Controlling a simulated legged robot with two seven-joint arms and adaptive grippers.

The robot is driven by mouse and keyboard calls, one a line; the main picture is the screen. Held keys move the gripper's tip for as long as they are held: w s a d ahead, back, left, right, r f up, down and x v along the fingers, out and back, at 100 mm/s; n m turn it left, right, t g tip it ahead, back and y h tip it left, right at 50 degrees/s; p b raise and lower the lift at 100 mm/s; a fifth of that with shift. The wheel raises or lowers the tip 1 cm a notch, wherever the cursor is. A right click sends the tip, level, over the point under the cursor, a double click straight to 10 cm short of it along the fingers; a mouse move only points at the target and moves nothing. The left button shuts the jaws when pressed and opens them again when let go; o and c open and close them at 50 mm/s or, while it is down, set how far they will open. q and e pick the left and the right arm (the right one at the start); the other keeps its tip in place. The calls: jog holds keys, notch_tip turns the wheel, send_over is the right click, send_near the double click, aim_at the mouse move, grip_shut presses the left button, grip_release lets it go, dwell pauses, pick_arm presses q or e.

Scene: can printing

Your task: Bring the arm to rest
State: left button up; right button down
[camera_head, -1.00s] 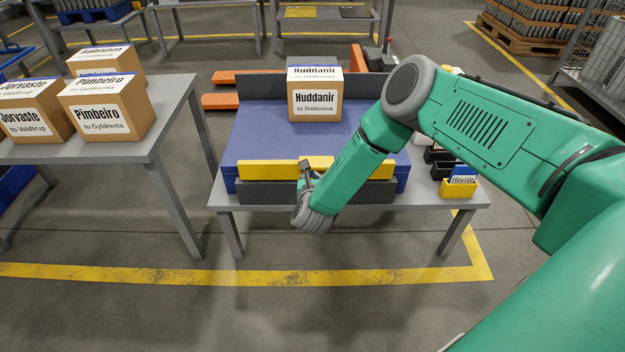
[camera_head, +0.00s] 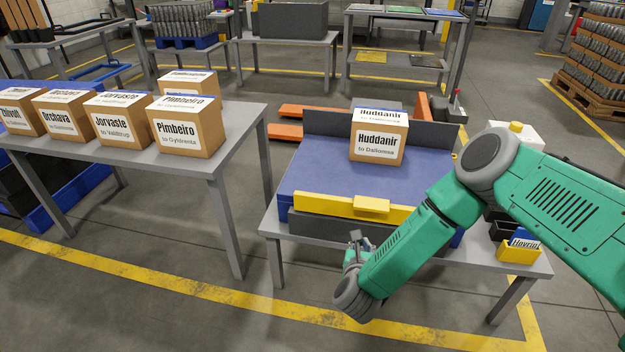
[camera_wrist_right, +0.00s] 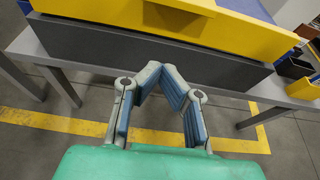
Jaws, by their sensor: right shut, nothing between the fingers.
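My right arm comes in from the right in the head view. My right gripper (camera_head: 357,242) hangs in front of the table, below the front edge of the blue machine (camera_head: 310,180) with its yellow front bar (camera_head: 325,204). In the right wrist view the gripper (camera_wrist_right: 162,74) has its fingertips close together with nothing between them. It is apart from the dark grey front panel (camera_wrist_right: 140,58) and the yellow bar (camera_wrist_right: 240,40) above it. My left gripper is in neither view.
A Huddanir box (camera_head: 379,138) sits on the blue machine. A side table (camera_head: 233,150) at the left carries several boxes, among them Pimbeiro (camera_head: 188,127). Small bins (camera_head: 519,249) stand at the right table end. The floor before the table is clear.

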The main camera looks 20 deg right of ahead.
jog(key=s+a+f+n+g+y+p, duration=0.15)
jog(key=s+a+n+y, duration=0.45)
jog(key=n, duration=0.6)
jog(key=s+a+n+g+y+p, duration=0.25)
jog(key=s+a+n, duration=0.25)
jog(key=s+n, duration=0.55)
jog(key=s+d+r+n+g, duration=0.2)
jog(key=s+d+n+g, duration=0.1)
jog(key=s+n, duration=0.5)
jog(key=s+d+r+n+g+h+p, duration=0.1)
jog(key=s+d+n+g, duration=0.3)
jog(key=s+n, duration=0.5)
jog(key=d+r+n, duration=0.1)
jog(key=n, duration=0.2)
jog(key=shift+d+r, duration=0.2)
jog(key=shift+r, duration=0.1)
jog(key=shift+w, duration=0.1)
